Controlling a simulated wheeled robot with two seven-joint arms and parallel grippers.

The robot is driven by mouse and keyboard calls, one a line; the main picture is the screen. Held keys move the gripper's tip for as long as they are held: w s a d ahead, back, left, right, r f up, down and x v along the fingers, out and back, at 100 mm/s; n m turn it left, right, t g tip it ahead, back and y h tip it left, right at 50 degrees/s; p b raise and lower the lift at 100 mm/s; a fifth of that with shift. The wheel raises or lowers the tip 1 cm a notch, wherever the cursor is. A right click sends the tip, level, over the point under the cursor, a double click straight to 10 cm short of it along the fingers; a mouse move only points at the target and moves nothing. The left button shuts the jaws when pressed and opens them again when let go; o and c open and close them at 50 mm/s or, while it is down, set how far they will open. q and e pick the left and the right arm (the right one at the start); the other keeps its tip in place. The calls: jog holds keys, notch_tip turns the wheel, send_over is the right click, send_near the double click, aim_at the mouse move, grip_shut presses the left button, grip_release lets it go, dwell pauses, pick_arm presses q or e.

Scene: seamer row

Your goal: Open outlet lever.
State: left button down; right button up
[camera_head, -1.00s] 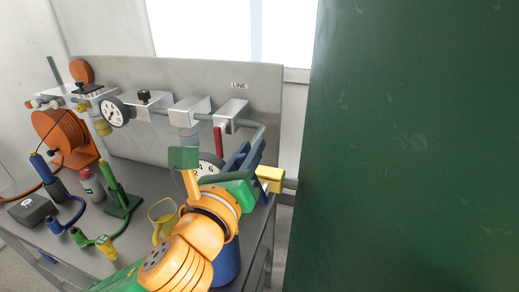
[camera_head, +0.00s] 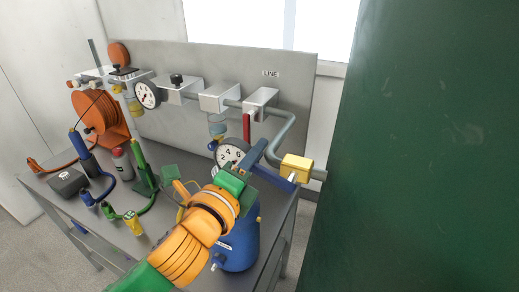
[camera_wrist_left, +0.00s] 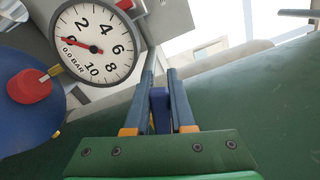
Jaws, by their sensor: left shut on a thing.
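My left gripper (camera_head: 276,166) is at the right end of the bench, beside the yellow block (camera_head: 297,168) on the pipe. In the left wrist view its slate-blue fingers (camera_wrist_left: 162,76) are shut on a dark blue lever-like piece (camera_wrist_left: 160,108). The fingers and green palm hide part of this piece, and its joint to the pipe is not clear. A red lever (camera_head: 246,127) hangs straight down below the box by the LINE label, apart from the gripper. My right gripper is in neither view.
A round gauge (camera_head: 232,153) stands behind my gripper; its face also shows in the left wrist view (camera_wrist_left: 97,45). A blue tank (camera_head: 240,245) is below my arm. A large green panel (camera_head: 430,150) closes off the right. Hoses, bottles and an orange reel (camera_head: 95,112) fill the left.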

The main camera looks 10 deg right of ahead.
pick_arm(q)
jog(key=shift+a+f+n, duration=0.1)
jog(key=shift+f+n, duration=0.3)
jog(key=shift+n, duration=0.2)
jog(key=c, duration=0.8)
grip_release()
jog(key=shift+w+f, duration=0.1)
jog(key=shift+o, duration=0.2)
